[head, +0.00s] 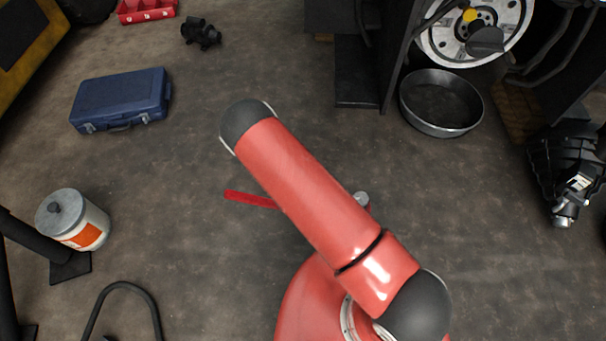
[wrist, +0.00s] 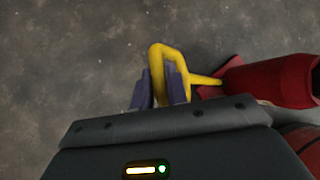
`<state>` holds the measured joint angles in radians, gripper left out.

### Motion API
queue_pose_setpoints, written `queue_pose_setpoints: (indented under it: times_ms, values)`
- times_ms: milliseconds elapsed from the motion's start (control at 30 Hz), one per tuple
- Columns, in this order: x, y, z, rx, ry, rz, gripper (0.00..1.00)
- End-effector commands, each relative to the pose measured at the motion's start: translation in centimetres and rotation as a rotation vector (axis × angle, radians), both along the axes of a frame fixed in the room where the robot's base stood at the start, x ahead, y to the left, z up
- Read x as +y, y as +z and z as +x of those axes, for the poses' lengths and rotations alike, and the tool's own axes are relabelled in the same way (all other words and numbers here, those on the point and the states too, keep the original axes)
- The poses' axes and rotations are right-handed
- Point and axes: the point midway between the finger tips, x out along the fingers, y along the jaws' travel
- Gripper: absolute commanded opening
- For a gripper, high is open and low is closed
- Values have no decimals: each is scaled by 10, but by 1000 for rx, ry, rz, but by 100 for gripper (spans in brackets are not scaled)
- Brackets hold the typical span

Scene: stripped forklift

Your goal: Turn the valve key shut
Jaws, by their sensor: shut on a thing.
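The yellow valve key (wrist: 182,54) shows in the wrist view as a bent loop handle with a thin stem running to the right. The stem meets a red rounded body (wrist: 270,82) at the right edge; how it joins is partly hidden. My gripper (wrist: 160,86) has its two purple-grey fingers on either side of the loop and is shut on it. In the head view my red arm crosses the middle, and the key and my gripper are not visible there.
A dark round pan (head: 463,128) lies before the wheel at the upper right. A blue case (head: 120,99) and a white canister with an orange label (head: 85,232) stand at left. A thin red bar (head: 250,199) shows beside my arm. Open floor lies between.

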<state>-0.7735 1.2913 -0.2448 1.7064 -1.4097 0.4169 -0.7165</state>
Motion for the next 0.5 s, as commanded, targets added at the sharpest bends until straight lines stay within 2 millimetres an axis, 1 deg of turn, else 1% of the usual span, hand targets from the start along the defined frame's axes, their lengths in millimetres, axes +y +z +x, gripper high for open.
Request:
queue_pose_setpoints:
  times_ms: [33,300,500]
  values:
    - [2,-5,0,-22,-21,-13,0]
    - [3,-6,0,-123,-125,-85,0]
    - [3,-5,0,-162,-165,-114,0]
